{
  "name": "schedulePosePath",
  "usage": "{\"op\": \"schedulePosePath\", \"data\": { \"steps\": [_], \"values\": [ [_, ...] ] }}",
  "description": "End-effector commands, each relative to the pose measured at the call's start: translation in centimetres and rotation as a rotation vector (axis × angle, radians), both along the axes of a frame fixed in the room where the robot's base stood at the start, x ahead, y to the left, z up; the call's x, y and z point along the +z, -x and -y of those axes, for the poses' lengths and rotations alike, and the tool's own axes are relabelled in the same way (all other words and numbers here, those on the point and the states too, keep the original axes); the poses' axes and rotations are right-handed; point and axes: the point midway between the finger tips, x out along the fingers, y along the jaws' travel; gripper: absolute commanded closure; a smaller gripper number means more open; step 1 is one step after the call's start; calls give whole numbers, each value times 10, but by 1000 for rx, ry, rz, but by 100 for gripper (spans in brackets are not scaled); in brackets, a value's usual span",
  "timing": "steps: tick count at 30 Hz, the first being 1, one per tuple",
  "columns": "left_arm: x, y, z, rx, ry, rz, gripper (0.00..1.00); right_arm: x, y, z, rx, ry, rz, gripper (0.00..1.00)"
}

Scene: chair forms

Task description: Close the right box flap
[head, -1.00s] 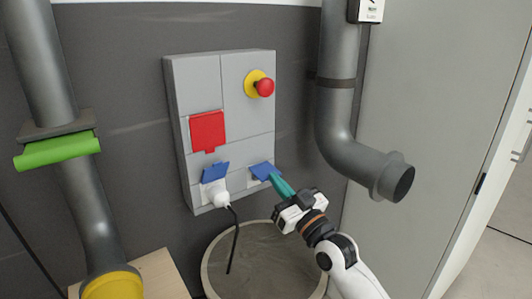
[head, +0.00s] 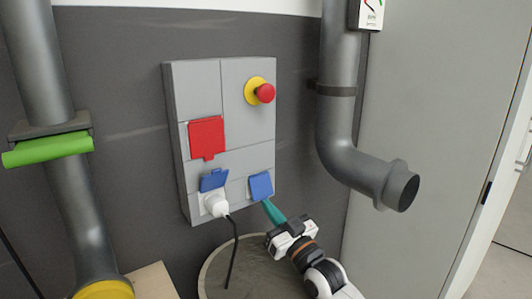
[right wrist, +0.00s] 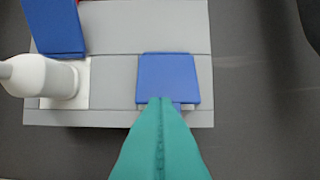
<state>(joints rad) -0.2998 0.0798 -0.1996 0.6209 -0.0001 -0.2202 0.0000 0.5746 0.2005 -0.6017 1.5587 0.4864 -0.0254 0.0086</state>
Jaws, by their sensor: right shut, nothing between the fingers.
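The right blue flap (head: 261,186) is on the lower right of the grey wall box (head: 200,95). It lies about flat against the box face, and its socket is covered. In the right wrist view the flap (right wrist: 168,78) shows as a blue square above my gripper tips. My right gripper (head: 268,205) has teal fingers, shut and empty, at the flap's lower edge; they also show in the right wrist view (right wrist: 160,103). The fingertips overlap the lower edge there; I cannot tell whether they touch it. My left gripper is not in view.
The left blue flap (head: 214,180) stands open above a white plug (head: 216,204) with a black cable. A red flap (head: 207,137) and a red button (head: 265,93) are higher on the box. A grey pipe (head: 370,175) is at right, a round bin (head: 215,270) below.

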Motion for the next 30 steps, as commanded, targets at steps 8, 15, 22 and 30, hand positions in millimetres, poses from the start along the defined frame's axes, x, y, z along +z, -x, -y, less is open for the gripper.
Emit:
{"op": "schedulePosePath", "data": {
  "steps": [8,15,22,30],
  "values": [
    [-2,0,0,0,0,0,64,-4,-2,-2,0,1,0,100],
    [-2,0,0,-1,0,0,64,-4,-3,-2,0,1,0,100],
    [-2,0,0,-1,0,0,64,-4,-2,-2,0,1,0,100],
    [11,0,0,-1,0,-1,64,-12,22,16,-1,3,-4,100]
  ]
}}
